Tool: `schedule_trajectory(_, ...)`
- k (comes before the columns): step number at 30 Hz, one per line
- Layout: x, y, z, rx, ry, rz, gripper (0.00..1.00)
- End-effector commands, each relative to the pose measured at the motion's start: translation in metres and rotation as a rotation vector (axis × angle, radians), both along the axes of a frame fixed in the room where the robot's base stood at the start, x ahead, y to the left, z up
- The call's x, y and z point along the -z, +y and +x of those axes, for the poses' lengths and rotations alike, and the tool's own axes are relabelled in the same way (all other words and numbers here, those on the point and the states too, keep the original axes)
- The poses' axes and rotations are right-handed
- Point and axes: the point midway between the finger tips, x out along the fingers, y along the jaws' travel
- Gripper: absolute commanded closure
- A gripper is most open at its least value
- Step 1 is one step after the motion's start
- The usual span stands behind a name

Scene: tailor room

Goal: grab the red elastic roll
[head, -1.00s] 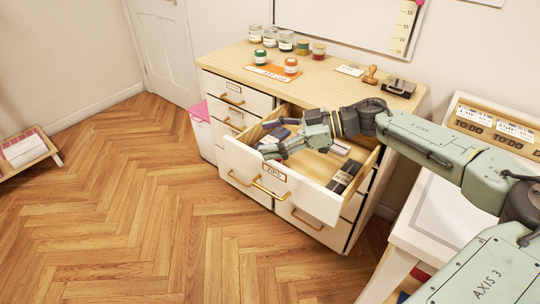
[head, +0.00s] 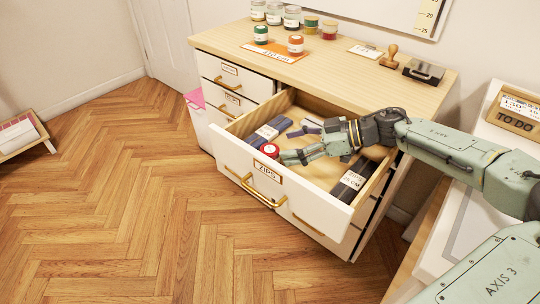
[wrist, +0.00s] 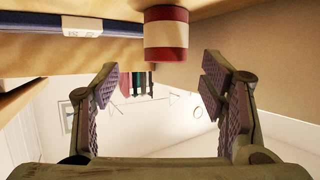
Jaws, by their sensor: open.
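The red elastic roll (head: 269,151) stands in the open drawer labelled ZIPS (head: 237,151), close to its front wall at the left. In the wrist view it is a red roll (wrist: 166,34) with a pale band, at top centre, ahead of the open fingers. My gripper (head: 284,157) is low inside the drawer, just right of the roll, pointing towards it. In the wrist view my gripper (wrist: 170,82) is open with nothing between its fingers. I cannot tell whether a finger touches the roll.
Another dark blue item (head: 305,128) lies behind my gripper. The cabinet top (head: 330,68) holds jars and a stamp. The floor in front is clear.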

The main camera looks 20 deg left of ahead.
Motion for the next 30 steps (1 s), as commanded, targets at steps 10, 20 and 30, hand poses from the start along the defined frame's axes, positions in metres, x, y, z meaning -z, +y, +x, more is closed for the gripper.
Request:
schedule_trajectory(10, 0.020, 0.038, -0.016, -0.003, 0.000, 0.000, 0.35)
schedule_trajectory(20, 0.024, 0.045, -0.017, 0.000, -0.001, 0.000, 0.35)
schedule_trajectory(30, 0.024, 0.045, -0.017, 0.000, -0.001, 0.000, 0.57)
